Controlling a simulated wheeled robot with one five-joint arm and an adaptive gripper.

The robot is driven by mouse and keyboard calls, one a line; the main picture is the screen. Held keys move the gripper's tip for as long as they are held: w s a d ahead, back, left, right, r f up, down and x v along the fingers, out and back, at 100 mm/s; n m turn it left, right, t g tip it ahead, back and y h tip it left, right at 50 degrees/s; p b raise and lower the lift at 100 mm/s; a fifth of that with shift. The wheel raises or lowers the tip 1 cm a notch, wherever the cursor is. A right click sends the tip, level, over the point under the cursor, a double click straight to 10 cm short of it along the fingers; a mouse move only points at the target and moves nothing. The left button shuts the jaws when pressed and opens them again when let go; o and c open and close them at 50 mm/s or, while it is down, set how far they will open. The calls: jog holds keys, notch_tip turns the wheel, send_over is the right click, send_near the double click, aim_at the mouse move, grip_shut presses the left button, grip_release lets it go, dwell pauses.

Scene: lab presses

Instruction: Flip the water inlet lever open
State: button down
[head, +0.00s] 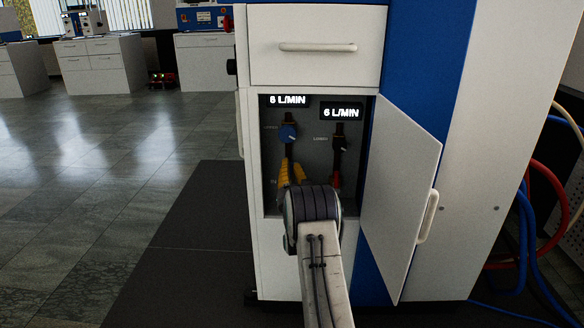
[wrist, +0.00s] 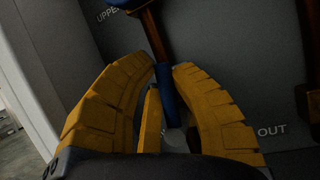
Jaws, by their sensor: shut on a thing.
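A blue lever (wrist: 165,87) sits on a pipe in the open cabinet compartment; it shows between my yellow fingers in the wrist view. My gripper (wrist: 165,72) is shut on this lever, with fingers on both sides of it. In the head view, my gripper (head: 291,167) reaches into the lower left of the compartment, below a blue round knob (head: 288,132). There the fingers and wrist hide the lever. Whether the lever stands open or closed is not clear.
The cabinet door (head: 402,190) stands open on the right. A second valve with a dark knob (head: 340,144) and a red part (head: 336,180) is right of my gripper. A drawer (head: 318,65) is above.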

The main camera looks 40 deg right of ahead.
jog(key=shift+w+a+r, duration=0.1)
jog(key=shift+a+r, duration=0.05)
jog(key=c, duration=1.4)
grip_release()
jog(key=shift+a, duration=0.1)
jog(key=o, duration=0.4)
jog(key=shift+c, duration=0.2)
jog(key=v, duration=1.2)
